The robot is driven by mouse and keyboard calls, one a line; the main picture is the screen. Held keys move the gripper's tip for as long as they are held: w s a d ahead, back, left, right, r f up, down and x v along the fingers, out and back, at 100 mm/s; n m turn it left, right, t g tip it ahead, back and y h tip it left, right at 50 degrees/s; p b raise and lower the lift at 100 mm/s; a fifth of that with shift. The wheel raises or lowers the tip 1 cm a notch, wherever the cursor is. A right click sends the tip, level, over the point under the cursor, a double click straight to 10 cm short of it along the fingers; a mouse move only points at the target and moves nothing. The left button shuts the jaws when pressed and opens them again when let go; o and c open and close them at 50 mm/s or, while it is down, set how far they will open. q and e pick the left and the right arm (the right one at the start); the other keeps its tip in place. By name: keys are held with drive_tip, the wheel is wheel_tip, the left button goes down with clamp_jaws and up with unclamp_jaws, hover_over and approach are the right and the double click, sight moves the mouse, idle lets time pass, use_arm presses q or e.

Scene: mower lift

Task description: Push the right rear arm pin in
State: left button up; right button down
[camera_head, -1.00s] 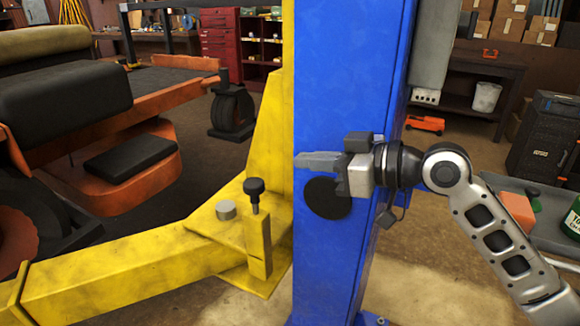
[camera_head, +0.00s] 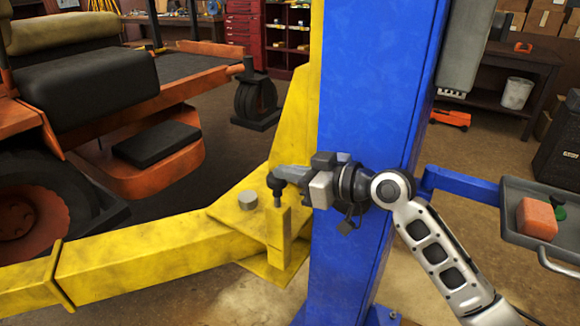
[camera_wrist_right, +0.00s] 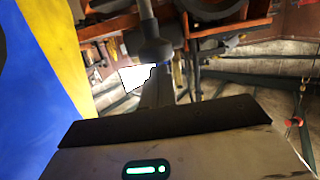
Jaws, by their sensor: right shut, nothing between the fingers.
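The right rear arm pin (camera_head: 276,185) has a round black knob and a short metal stem. It stands upright in a yellow bracket on the yellow lift arm (camera_head: 150,258), with some stem showing under the knob. My right gripper (camera_head: 282,174) is shut and empty, its fingertips at the knob from the right. Whether they touch it I cannot tell. In the right wrist view the dark knob (camera_wrist_right: 152,51) is just beyond the closed fingers (camera_wrist_right: 158,90), which partly cover it. My left gripper is not in view.
The blue lift post (camera_head: 365,100) stands right behind my gripper. An orange mower (camera_head: 150,165) is at the left. A grey tray (camera_head: 540,205) on a blue arm holds an orange block at the right. A round metal stud (camera_head: 248,200) sits left of the pin.

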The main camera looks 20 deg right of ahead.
use_arm(q)
drive_tip(key=b, duration=0.1)
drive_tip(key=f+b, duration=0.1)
drive_tip(key=b, duration=0.1)
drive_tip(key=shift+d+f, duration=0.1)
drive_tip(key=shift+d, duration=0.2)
